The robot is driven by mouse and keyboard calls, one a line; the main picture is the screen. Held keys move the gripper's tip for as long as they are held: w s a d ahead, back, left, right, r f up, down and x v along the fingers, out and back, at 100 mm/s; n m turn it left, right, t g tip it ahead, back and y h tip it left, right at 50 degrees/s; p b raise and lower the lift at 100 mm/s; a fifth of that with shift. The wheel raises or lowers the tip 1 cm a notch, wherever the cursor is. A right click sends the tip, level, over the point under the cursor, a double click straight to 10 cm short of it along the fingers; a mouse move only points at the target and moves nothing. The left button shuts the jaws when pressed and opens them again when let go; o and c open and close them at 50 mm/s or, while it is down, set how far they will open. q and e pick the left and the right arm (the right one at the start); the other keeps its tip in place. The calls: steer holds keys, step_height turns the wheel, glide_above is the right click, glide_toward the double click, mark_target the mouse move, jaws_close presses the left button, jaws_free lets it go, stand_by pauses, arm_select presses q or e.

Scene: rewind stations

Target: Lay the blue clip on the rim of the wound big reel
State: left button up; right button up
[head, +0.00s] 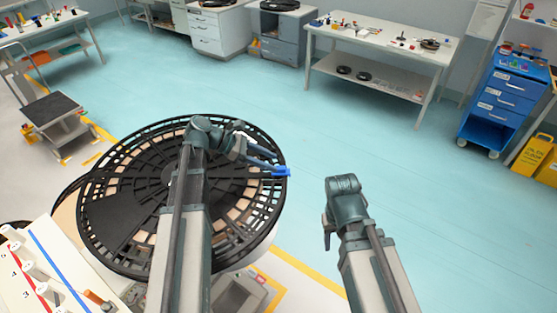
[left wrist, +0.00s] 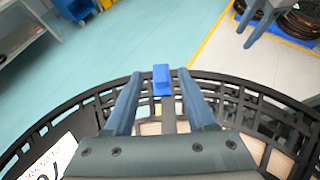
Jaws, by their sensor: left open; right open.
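The big black reel (head: 110,230) lies flat, with spokes and a slotted rim, and beige material shows through its openings. The small blue clip (head: 283,172) is at the reel's right edge. In the left wrist view the clip (left wrist: 162,80) sits at the rim, between and just beyond my fingertips, and appears to rest on it. My left gripper (head: 275,163) is open over the rim, its fingers either side of the clip with gaps showing. My right gripper (head: 328,236) hangs right of the reel, away from the clip and empty; its fingers are mostly hidden in the head view.
A white panel (head: 45,270) with numbered pegs stands at the lower left. A grey cart (head: 52,108) is at the left. A workbench (head: 385,45) and a blue drawer cart (head: 498,95) stand at the back right. The teal floor between is clear.

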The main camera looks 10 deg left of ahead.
arm_select(q)
steer(key=p+v, duration=0.4)
steer(key=v, duration=0.5)
steer(key=shift+a, duration=0.15)
steer(key=shift+s, duration=0.15)
